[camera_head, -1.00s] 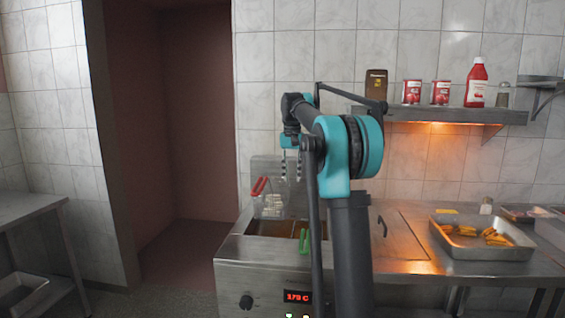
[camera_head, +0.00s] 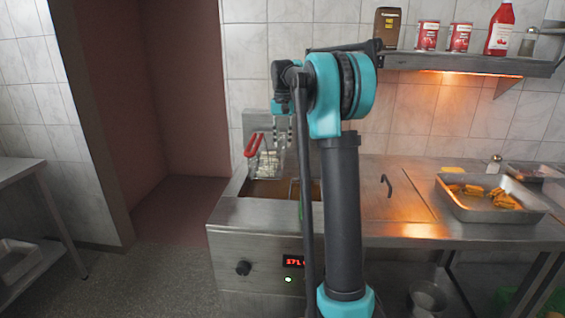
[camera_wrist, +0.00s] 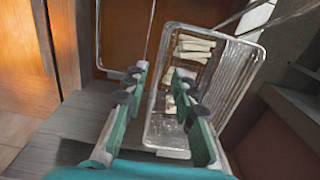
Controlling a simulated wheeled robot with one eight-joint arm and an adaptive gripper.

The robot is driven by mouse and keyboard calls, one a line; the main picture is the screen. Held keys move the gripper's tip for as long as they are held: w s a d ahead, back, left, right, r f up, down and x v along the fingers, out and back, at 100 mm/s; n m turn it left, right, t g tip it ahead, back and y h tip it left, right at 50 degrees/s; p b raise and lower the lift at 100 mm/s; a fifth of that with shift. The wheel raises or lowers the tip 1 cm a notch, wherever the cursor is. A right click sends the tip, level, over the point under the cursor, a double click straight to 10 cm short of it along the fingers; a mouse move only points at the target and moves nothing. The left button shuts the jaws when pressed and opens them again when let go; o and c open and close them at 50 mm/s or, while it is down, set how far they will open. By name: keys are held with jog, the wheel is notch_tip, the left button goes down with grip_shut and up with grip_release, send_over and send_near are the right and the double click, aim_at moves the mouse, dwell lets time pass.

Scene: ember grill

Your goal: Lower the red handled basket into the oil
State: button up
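The red-handled basket (camera_head: 267,162) hangs above the left part of the fryer, over brown oil (camera_head: 268,189). Its red handle (camera_head: 254,144) sticks up on the left. In the wrist view the wire basket (camera_wrist: 240,72) holds several pale sticks (camera_wrist: 194,46). My gripper (camera_wrist: 158,84) has its two green-and-black fingers apart, with the basket beyond and partly between them. I see no grip on its handle.
The steel fryer (camera_head: 232,213) has a lit red display (camera_head: 293,262). A tray of browned food (camera_head: 470,213) stands on the right counter. A shelf (camera_head: 470,65) with cans and bottles is above. Open floor lies left of the fryer.

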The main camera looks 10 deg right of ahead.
notch_tip(320, 180, down, 10)
dwell(0.5)
grip_shut()
jog(key=shift+o, duration=0.3)
grip_release()
jog(key=shift+r, duration=0.1)
